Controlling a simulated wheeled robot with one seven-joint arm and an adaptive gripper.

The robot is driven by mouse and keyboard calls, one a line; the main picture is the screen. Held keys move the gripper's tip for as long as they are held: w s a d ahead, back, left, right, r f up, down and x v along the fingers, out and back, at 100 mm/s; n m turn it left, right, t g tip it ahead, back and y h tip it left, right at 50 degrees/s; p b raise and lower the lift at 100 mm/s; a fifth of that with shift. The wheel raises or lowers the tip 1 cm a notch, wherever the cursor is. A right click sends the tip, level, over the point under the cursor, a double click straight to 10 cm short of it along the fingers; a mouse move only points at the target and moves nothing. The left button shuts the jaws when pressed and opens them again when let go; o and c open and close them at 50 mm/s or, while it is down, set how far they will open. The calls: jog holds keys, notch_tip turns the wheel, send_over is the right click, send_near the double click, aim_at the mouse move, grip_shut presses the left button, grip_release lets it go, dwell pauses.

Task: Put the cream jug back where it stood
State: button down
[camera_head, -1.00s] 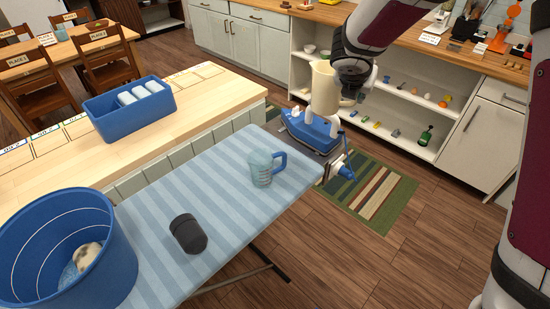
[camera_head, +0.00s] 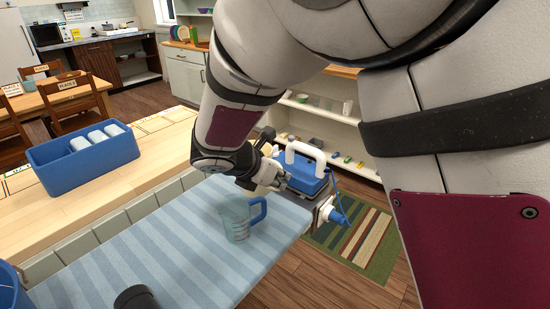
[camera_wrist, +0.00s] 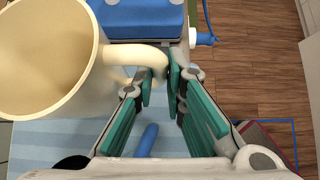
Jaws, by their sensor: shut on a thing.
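The cream jug (camera_wrist: 38,55) fills the left of the wrist view, with its open mouth facing the camera. My gripper (camera_wrist: 168,80) is shut on the jug's curved handle. In the head view my gripper (camera_head: 275,172) is near the far end of the striped ironing board (camera_head: 170,245). It hides most of the jug there, with only a small cream patch visible. In the wrist view the jug appears above the board cloth; I cannot tell whether its base touches it.
A blue iron station (camera_head: 306,178) with a white handle stands right beside my gripper. A clear measuring cup (camera_head: 236,222) with a blue handle is close in front. A dark grey cup (camera_head: 135,298) lies nearer. A blue caddy (camera_head: 85,158) is on the wooden counter.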

jog(key=shift+f, duration=2.2)
jog(key=c, duration=1.6)
grip_release()
jog(key=shift+f, duration=0.15)
jog(key=shift+c, duration=0.2)
